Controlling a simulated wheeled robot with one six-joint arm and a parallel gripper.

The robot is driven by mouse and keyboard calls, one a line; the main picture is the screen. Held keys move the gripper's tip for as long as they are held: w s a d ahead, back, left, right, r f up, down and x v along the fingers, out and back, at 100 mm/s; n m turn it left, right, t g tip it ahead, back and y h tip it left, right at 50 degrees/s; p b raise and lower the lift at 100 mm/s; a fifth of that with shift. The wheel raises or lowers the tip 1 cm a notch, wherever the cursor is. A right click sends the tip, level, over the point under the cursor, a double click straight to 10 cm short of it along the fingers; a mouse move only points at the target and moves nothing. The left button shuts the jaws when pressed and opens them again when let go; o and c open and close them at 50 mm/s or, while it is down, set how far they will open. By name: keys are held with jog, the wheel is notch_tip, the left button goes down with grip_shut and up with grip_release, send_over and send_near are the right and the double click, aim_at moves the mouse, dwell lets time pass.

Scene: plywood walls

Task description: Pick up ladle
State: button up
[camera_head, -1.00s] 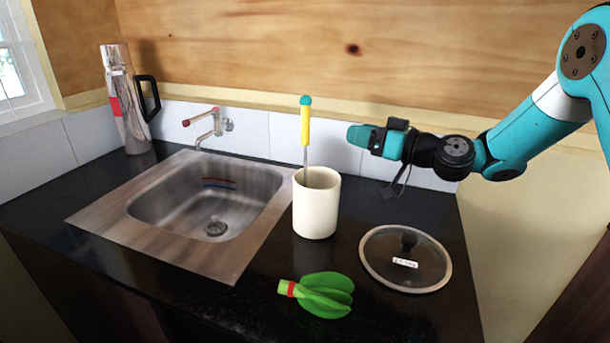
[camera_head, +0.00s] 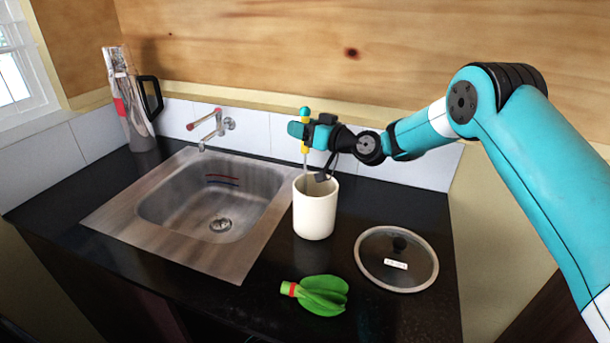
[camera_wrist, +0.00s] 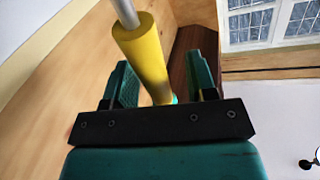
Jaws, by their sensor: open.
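The ladle (camera_head: 304,149) stands upright in a white cylindrical crock (camera_head: 314,212). Its handle is yellow with a teal tip, on a thin metal shaft; its lower end is hidden inside the crock. My gripper (camera_head: 298,130) is at the height of the yellow handle, which it partly covers in the head view. In the wrist view the yellow handle (camera_wrist: 143,58) runs between the two teal fingers of my open gripper (camera_wrist: 160,85). A gap shows on each side of the handle there.
A steel sink (camera_head: 150,232) with a tap (camera_head: 214,124) is left of the crock. A green whisk-like utensil (camera_head: 322,294) and a glass lid (camera_head: 397,260) lie in front on the black counter. A metal flask (camera_head: 133,105) stands at the back left.

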jog(key=shift+w+a, duration=0.4)
jog(key=shift+a, duration=0.1)
jog(key=shift+d, duration=0.1)
jog(key=shift+c, duration=1.1)
jog(key=c, duration=0.7)
grip_shut()
